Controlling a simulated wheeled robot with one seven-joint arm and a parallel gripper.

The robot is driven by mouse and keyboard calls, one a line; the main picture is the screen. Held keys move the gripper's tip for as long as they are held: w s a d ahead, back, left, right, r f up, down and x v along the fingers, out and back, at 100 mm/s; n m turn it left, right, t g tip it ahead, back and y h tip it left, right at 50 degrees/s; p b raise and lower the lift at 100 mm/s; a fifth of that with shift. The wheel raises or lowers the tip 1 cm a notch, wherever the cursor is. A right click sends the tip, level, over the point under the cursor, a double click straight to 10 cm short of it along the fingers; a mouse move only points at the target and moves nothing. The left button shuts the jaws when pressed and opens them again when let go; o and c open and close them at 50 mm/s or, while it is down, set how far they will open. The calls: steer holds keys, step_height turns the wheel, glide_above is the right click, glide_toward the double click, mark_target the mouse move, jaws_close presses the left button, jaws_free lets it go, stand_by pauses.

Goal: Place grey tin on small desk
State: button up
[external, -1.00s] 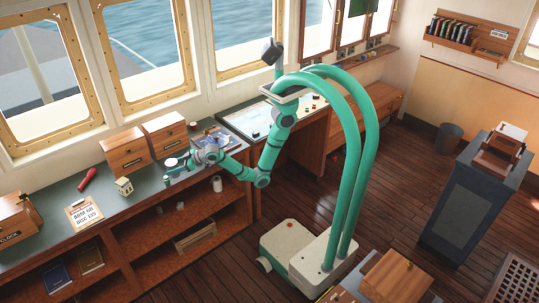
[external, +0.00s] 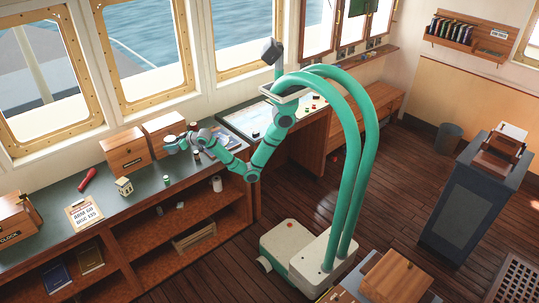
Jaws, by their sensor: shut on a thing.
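My gripper (external: 173,145) is over the long counter (external: 150,178), in front of the wooden boxes by the windows. It is shut on a small pale grey thing, taken to be the grey tin (external: 170,148); the jaws hide much of it and it is small in the picture. It appears held above the counter top. A small desk is not certain to identify; a dark blue-grey stand (external: 454,205) with a wooden organiser and papers on top is at the right, far from my gripper.
Two wooden boxes (external: 125,149) stand behind my gripper. A dark jar (external: 196,156), a small green-and-white tin (external: 167,180), a little house model (external: 124,186), a red torch (external: 87,180) and a clipboard (external: 84,213) are on the counter. The wooden floor (external: 400,200) is largely clear.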

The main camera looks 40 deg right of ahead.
step_height(320, 180, down, 9)
stand_by(0.5)
steer(key=shift+f, duration=0.2)
steer(key=o, duration=1.2)
steer(key=shift+s, duration=0.1)
steer(key=v, duration=0.9)
steer(key=shift+s+a+r, duration=0.25)
steer(key=shift+s+r, duration=0.05)
steer(key=shift+r, duration=0.05)
steer(key=shift+o, duration=0.6)
steer(key=shift+s+d+r, duration=0.2)
steer(key=shift+s+d, duration=0.1)
steer(key=shift+s, duration=0.25)
